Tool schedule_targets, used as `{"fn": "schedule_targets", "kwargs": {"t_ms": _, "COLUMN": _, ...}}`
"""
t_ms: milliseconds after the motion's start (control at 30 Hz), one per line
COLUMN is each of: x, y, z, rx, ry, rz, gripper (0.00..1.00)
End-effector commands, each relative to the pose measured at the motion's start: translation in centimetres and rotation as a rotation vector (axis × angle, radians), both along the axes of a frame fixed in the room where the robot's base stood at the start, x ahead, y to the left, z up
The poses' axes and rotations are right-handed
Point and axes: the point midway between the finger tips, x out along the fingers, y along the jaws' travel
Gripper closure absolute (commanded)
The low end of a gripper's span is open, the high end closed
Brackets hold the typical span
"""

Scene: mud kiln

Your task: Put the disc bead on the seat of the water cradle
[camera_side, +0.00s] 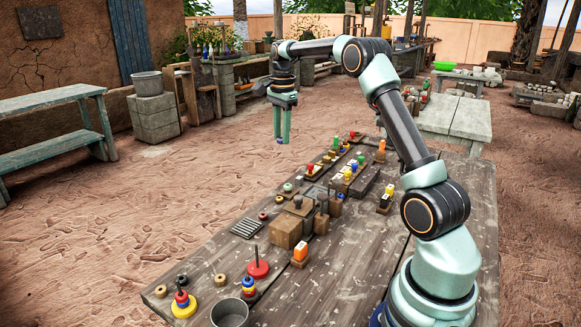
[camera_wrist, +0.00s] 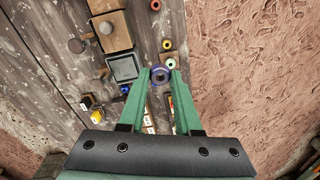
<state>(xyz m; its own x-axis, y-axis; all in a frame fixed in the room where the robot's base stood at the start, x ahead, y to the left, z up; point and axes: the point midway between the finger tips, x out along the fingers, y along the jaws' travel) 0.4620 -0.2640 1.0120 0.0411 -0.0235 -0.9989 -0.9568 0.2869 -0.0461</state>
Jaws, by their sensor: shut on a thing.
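My gripper (camera_side: 282,138) hangs in the air beyond the far left edge of the table in the side view. In the wrist view its green fingers (camera_wrist: 159,74) are closed on a dark blue-purple disc bead (camera_wrist: 158,75), held between the tips.
Wooden blocks with dark knobs (camera_wrist: 106,28) stand beside the dish. A slatted grey rack (camera_side: 248,229), a red base with a peg (camera_side: 258,268) and a metal cup (camera_side: 230,313) stand nearer.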

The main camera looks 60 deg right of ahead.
Motion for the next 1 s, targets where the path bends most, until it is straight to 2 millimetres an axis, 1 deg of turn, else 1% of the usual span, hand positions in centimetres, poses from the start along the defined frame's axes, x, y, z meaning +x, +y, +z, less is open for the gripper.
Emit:
{"fn": "schedule_targets", "kwargs": {"t_ms": 33, "x": -1.7, "y": -1.2, "z": 1.0, "rx": 0.000, "ry": -0.003, "rz": -0.060, "gripper": 1.00}}
{"fn": "schedule_targets", "kwargs": {"t_ms": 200, "x": -6.4, "y": -3.7, "z": 3.0, "rx": 0.004, "ry": -0.004, "rz": -0.234, "gripper": 1.00}}
{"fn": "schedule_targets", "kwargs": {"t_ms": 333, "x": -8.8, "y": -4.6, "z": 3.9, "rx": 0.006, "ry": -0.003, "rz": -0.322, "gripper": 1.00}}
{"fn": "schedule_targets", "kwargs": {"t_ms": 400, "x": -9.5, "y": -4.8, "z": 3.9, "rx": 0.007, "ry": -0.003, "rz": -0.347, "gripper": 1.00}}
{"fn": "schedule_targets", "kwargs": {"t_ms": 467, "x": -9.8, "y": -4.9, "z": 3.5, "rx": 0.009, "ry": 0.000, "rz": -0.359, "gripper": 1.00}}
{"fn": "schedule_targets", "kwargs": {"t_ms": 567, "x": -9.9, "y": -4.8, "z": 1.8, "rx": 0.010, "ry": 0.001, "rz": -0.362, "gripper": 1.00}}
{"fn": "schedule_targets", "kwargs": {"t_ms": 900, "x": -9.9, "y": -4.8, "z": -6.6, "rx": 0.011, "ry": 0.003, "rz": -0.359, "gripper": 1.00}}
{"fn": "schedule_targets", "kwargs": {"t_ms": 1000, "x": -9.9, "y": -4.8, "z": -8.8, "rx": 0.011, "ry": 0.002, "rz": -0.359, "gripper": 1.00}}
